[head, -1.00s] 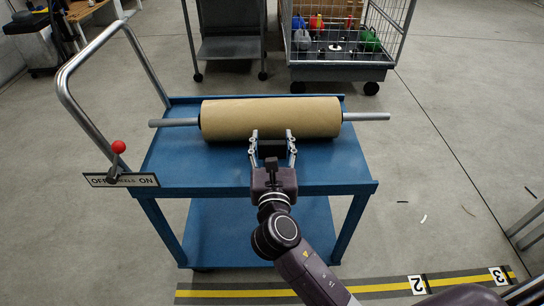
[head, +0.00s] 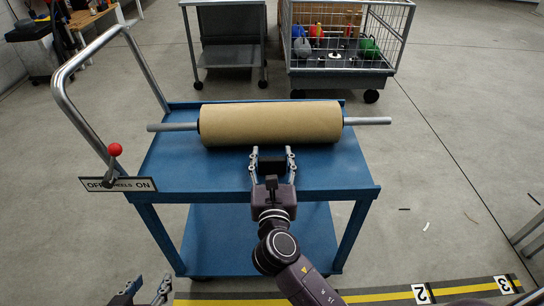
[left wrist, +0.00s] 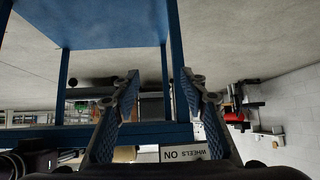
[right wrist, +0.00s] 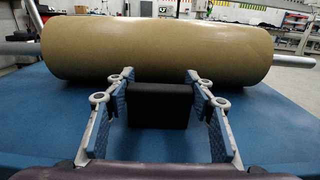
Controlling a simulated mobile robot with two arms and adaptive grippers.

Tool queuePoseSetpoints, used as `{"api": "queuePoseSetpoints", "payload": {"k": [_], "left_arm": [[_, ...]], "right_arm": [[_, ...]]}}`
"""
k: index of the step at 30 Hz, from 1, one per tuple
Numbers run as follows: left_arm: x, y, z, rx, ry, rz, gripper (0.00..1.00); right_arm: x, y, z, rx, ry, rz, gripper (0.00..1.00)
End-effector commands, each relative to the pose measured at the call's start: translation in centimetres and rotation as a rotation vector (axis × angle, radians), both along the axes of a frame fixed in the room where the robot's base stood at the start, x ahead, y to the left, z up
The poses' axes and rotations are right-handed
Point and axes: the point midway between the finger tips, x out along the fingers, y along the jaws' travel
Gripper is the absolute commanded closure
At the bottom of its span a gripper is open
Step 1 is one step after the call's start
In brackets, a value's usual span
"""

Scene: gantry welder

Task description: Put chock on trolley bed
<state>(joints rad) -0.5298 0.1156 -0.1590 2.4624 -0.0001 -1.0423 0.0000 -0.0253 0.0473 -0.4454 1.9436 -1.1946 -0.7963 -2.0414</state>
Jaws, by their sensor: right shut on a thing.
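The black chock (right wrist: 158,105) sits between the fingers of my right gripper (head: 273,153), which is shut on it. In the head view the chock (head: 272,164) is over the blue trolley bed (head: 190,170), in front of a tan roll (head: 270,123) on a metal bar. There is a gap between chock and roll. I cannot tell whether the chock touches the bed. My left gripper (head: 142,291) is open and empty, low at the front left of the trolley. Its wrist view shows the fingers apart (left wrist: 160,100) before the trolley frame.
The trolley has a tall handle (head: 66,115) on the left, with a red-knobbed lever (head: 115,150) and a wheels OFF/ON sign (head: 118,184). A grey cart (head: 232,45) and a wire cage cart (head: 340,75) stand behind. A yellow-black floor stripe (head: 380,297) runs in front.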

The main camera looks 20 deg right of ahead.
Motion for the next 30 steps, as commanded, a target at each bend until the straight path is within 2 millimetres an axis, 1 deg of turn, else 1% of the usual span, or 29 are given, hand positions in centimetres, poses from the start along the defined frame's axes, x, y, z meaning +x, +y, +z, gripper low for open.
{"api": "queuePoseSetpoints", "payload": {"k": [4,5,9,17,20,23,26,30], "left_arm": [[0.2,-0.1,0.2,-0.003,-0.013,0.000,0.60],[0.3,-0.1,0.3,-0.003,-0.016,0.000,0.60],[0.3,-0.1,0.3,-0.003,-0.017,0.000,0.60],[0.3,-0.1,0.2,-0.003,-0.014,0.000,0.60],[0.1,0.0,0.2,-0.001,-0.005,0.000,0.60],[-0.8,0.2,-0.5,0.008,0.041,0.002,0.60],[-2.2,0.7,-1.5,0.023,0.109,0.007,0.60],[-3.9,1.3,-2.6,0.041,0.191,0.014,0.60]], "right_arm": [[0.0,0.0,-0.2,0.000,-0.001,0.000,0.82],[0.0,0.0,-0.3,0.000,0.001,0.000,0.48],[0.0,0.0,-0.3,0.000,0.000,0.000,0.33],[0.0,0.0,-0.2,0.000,0.000,0.000,0.33],[0.0,0.0,0.1,0.001,-0.001,0.000,0.33],[-1.2,0.4,-0.1,0.000,0.004,0.003,0.33],[-3.0,0.9,0.0,0.000,0.004,0.002,0.33],[-6.0,1.8,0.0,0.000,0.005,0.002,0.33]]}}
